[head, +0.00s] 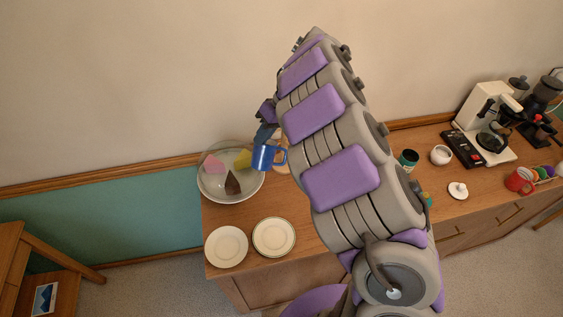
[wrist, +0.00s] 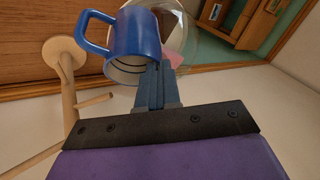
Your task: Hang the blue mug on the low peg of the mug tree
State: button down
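The blue mug (head: 265,158) hangs from my gripper (head: 265,136), apparently above the cabinet top beside the glass bowl. In the wrist view, the mug (wrist: 132,42) is tilted with its open end toward me and its handle at the left. My gripper's fingers (wrist: 155,70) are close together at the mug's rim and look shut on its wall. The wooden mug tree (wrist: 66,85) stands left of the mug in the wrist view, apart from it, with a thin peg (wrist: 96,102) pointing right. In the head view my arm hides most of the tree.
The glass bowl (head: 214,190) holds pink, yellow and brown pieces. Two plates (head: 226,246) lie in front of it. A dark green cup (head: 408,160), a white bowl (head: 441,155), a coffee maker (head: 480,125) and a red mug (head: 520,181) stand to the right.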

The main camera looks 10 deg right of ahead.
aim_at(274, 143)
jog(key=s+d+f+n+h+p, duration=0.1)
jog(key=s+d+f+n+h, duration=0.15)
jog(key=s+f+n, duration=0.3)
jog(key=shift+n+t+y, duration=0.25)
jog(key=shift+t, duration=0.25)
jog(key=w, duration=0.1)
jog(key=w+d, duration=0.1)
jog(key=w+b, duration=0.1)
jog(key=w, duration=0.1)
jog(key=shift+w+d+f, duration=0.1)
jog(key=shift+d+f, duration=0.15)
jog(key=shift+f, duration=0.15)
jog(key=shift+w, duration=0.5)
jog(key=shift+w+a, duration=0.2)
jog(key=shift+w, duration=0.35)
jog(key=shift+w+a, duration=0.15)
jog(key=shift+w, duration=0.4)
jog(key=shift+w+d+f+p, duration=0.1)
jog(key=shift+w+d+p, duration=0.05)
jog(key=shift+w+p, duration=0.4)
jog(key=shift+w, duration=0.1)
